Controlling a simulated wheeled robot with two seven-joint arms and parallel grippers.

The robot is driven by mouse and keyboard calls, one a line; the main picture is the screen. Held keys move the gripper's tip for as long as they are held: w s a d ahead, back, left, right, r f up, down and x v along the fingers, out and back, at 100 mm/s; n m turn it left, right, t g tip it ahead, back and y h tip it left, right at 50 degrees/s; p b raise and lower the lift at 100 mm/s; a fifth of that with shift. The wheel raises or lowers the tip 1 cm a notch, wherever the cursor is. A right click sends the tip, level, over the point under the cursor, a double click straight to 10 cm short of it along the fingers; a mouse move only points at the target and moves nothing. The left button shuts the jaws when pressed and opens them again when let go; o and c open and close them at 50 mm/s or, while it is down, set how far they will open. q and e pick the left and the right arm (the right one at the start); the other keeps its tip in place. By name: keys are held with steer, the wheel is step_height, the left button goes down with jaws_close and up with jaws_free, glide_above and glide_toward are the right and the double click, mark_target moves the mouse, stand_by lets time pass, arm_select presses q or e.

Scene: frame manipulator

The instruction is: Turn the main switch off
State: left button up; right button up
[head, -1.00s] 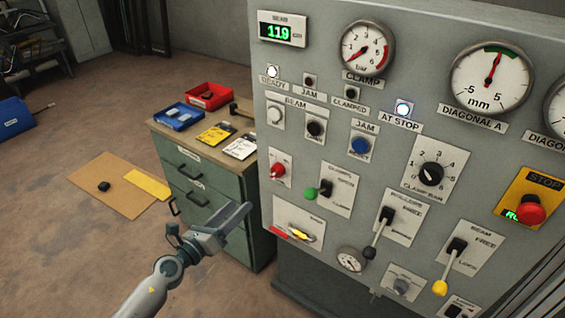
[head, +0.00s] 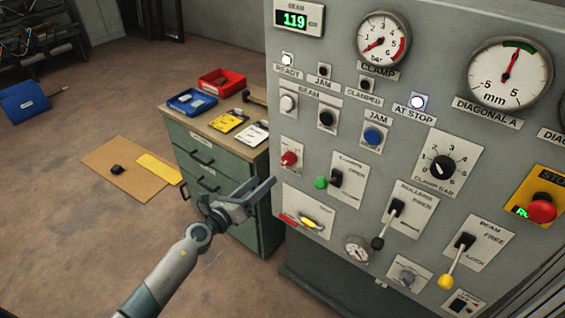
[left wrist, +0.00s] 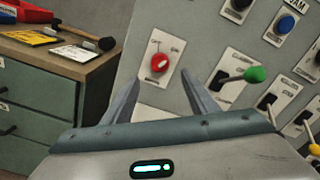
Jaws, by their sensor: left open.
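A red rotary knob (head: 289,158) on a small pale plate sits at the panel's lower left. Below it is a larger plate with a red and yellow handle (head: 311,223), lying tilted. I cannot read either label, so I cannot tell which is the main switch. My left gripper (head: 262,190) is open and empty, just left of the panel edge in the head view. In the left wrist view the red knob (left wrist: 160,63) shows beyond and between the spread fingers, apart from them. The lower plate is mostly hidden there by the gripper. My right gripper is not in view.
The grey panel (head: 258,100) carries gauges, buttons and levers, including a green-knobbed lever (head: 321,183) beside the red knob and a red stop button (head: 541,208). A green drawer cabinet (head: 205,150) with trays stands left of the panel. The floor at left is mostly open.

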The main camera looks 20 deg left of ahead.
mark_target(284, 162)
arm_select(q)
steer(key=x, duration=1.1)
steer(key=shift+w+b, duration=0.25)
steer(key=shift+b, duration=0.05)
steer(key=c, duration=1.1)
